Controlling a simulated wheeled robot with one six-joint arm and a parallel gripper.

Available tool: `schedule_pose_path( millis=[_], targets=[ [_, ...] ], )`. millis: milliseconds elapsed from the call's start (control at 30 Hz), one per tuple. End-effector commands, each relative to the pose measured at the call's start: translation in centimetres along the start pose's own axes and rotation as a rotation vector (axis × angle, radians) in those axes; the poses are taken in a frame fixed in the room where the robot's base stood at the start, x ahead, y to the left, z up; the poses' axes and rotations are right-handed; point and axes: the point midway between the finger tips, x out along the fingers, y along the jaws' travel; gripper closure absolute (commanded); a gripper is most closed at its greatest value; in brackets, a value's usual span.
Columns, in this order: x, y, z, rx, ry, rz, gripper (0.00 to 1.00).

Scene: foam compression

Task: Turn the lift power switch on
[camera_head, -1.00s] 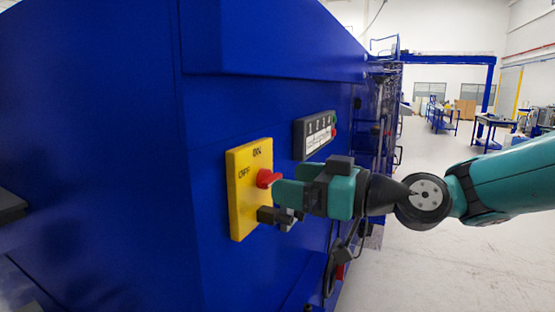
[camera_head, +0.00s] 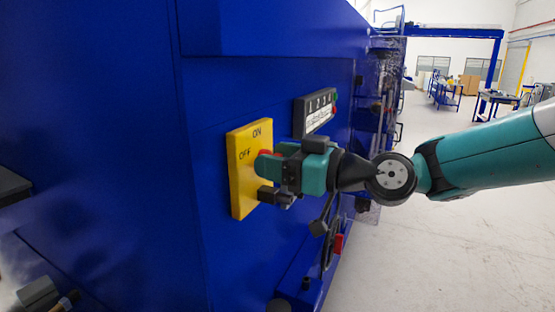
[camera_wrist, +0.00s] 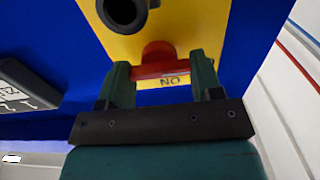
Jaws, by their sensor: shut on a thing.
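The lift power switch is a yellow plate (camera_head: 243,185) with OFF and ON printed in black, fixed to the side of a blue machine. Its red knob (camera_head: 265,153) is mostly hidden behind my gripper (camera_head: 264,178) in the head view. In the wrist view the red knob (camera_wrist: 158,62) lies between the two green fingers of my gripper (camera_wrist: 160,78), which are shut on it. A dark round part stands out from the yellow plate near the top of the wrist view. The knob's exact pointing direction is hard to tell.
A dark numbered panel (camera_head: 315,113) with small buttons sits on the blue machine (camera_head: 130,120), right of the switch. A black bent handle (camera_head: 328,235) and a red part hang lower right. Open floor (camera_head: 440,250) lies to the right.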

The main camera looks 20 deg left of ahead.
Motion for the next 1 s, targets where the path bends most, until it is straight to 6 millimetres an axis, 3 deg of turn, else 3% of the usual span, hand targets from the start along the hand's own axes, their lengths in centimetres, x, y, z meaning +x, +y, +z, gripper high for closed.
schedule_pose_path(
  millis=[367, 1000],
  targets=[
    [-0.03, 0.04, 0.20, 0.142, 0.000, 0.000, 0.64],
    [-0.03, 0.26, 0.07, 0.732, -0.001, 0.000, 0.64]
  ],
)
